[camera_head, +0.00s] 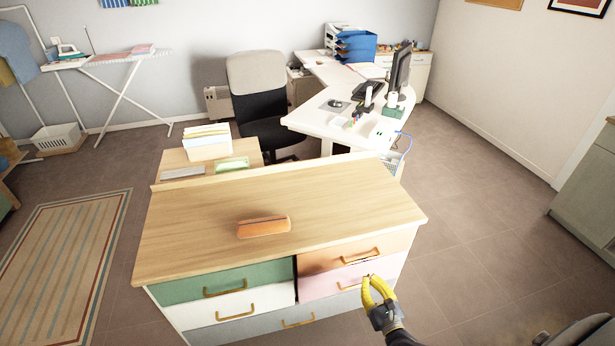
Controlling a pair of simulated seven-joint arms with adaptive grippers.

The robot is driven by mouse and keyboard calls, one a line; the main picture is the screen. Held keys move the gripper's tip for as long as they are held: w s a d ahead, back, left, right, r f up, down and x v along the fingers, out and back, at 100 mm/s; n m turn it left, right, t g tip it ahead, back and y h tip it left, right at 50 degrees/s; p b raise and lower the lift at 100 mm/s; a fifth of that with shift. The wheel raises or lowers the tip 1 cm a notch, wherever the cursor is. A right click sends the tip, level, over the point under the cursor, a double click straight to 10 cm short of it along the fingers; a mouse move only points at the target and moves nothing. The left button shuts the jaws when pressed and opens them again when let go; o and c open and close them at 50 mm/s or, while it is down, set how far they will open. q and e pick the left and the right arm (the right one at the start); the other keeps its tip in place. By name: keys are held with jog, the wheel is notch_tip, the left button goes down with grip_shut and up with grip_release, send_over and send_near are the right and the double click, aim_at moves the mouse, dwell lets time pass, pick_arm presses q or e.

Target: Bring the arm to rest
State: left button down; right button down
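My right gripper (377,285) has yellow fingers and a dark wrist. It is in front of the right part of the wooden drawer cabinet (185,240), near the pink drawer (330,284). Its fingertips look close together, but the view does not show clearly whether they touch. I see nothing held in it. Whether it touches the pink drawer's handle, I cannot tell. My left gripper is not in view. An orange case-like object (263,227) lies on the cabinet top, apart from the gripper.
The cabinet also has green (225,282), white and grey drawers, and an orange drawer (345,254) above the pink one. Behind it are a low table with papers (208,142), an office chair (258,95) and a white desk (318,118). Floor right of the cabinet is clear.

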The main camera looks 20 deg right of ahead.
notch_tip(320, 180, down, 10)
jog(key=s+a+n+g+y, duration=0.3)
jog(key=n+g+y, duration=0.1)
jog(key=n, duration=1.6)
jog(key=s+d+f+n+g+h, duration=0.1)
jog(key=s+f+n+g, duration=0.3)
jog(key=s+f+n, duration=0.6)
jog(key=s+f+n+g+h, duration=0.1)
jog(key=s+f+n+g, duration=0.2)
jog(key=s+f+n, duration=0.65)
jog(key=s+a+f+g, duration=0.2)
jog(key=s+a+f, duration=0.1)
jog(key=s, duration=0.4)
jog(key=s+a+f+g, duration=0.1)
jog(key=s+a+f, duration=0.2)
jog(key=s, duration=0.4)
jog(key=s+a+f+g, duration=0.2)
jog(key=s+a+f, duration=0.1)
jog(key=s+f, duration=0.2)
jog(key=shift+s+a+n+g+h, duration=0.3)
jog(key=shift+s+a+n+h, duration=0.15)
jog(key=shift+s, duration=0.5)
